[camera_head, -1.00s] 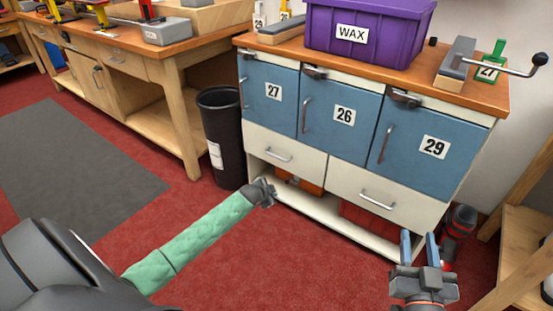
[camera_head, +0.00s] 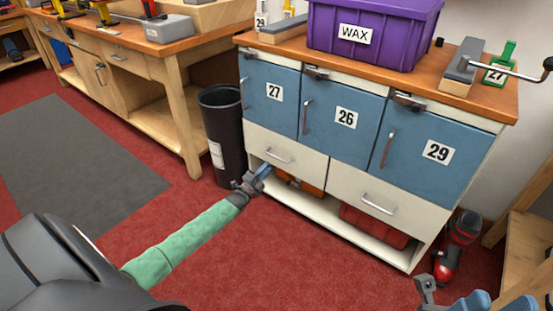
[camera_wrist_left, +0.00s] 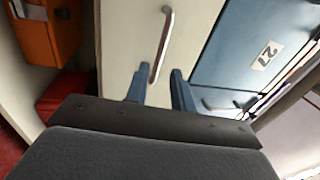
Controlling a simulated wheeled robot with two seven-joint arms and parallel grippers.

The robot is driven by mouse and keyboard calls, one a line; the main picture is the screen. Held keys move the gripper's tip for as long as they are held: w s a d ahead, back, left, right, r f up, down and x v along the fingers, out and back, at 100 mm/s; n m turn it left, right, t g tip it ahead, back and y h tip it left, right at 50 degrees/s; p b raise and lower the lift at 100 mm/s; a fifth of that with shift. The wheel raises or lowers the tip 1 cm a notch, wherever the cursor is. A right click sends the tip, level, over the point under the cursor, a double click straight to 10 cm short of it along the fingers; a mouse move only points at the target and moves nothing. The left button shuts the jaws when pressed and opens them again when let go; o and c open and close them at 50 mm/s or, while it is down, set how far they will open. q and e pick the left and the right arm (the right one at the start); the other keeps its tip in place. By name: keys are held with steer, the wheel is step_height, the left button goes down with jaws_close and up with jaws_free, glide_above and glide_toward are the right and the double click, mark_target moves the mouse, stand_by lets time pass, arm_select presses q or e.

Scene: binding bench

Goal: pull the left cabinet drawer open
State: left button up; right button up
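The left drawer (camera_head: 300,166) is a white front under the blue doors 27 and 26. It looks closed, flush with the cabinet. Its metal bar handle (camera_head: 278,156) also shows in the left wrist view (camera_wrist_left: 163,42). My left gripper (camera_head: 266,170) is just below and left of this handle, its blue fingers pointing at the drawer. In the left wrist view my left gripper (camera_wrist_left: 160,76) is open. The handle's near end appears between the fingertips; contact cannot be told. My right gripper (camera_head: 492,302) is cut off at the bottom right edge, its blue fingers apart and empty.
A second white drawer (camera_head: 345,187) with a handle (camera_head: 378,204) is to the right. Below are an open shelf (camera_head: 322,222) and a red bin (camera_head: 370,222). A black waste bin (camera_head: 222,135) stands close left of the cabinet. Red floor (camera_head: 285,255) in front is clear.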

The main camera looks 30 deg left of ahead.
mark_target(277, 158)
arm_select(q)
steer(key=shift+b+x, duration=0.85)
steer(key=shift+x, duration=3)
jaws_close()
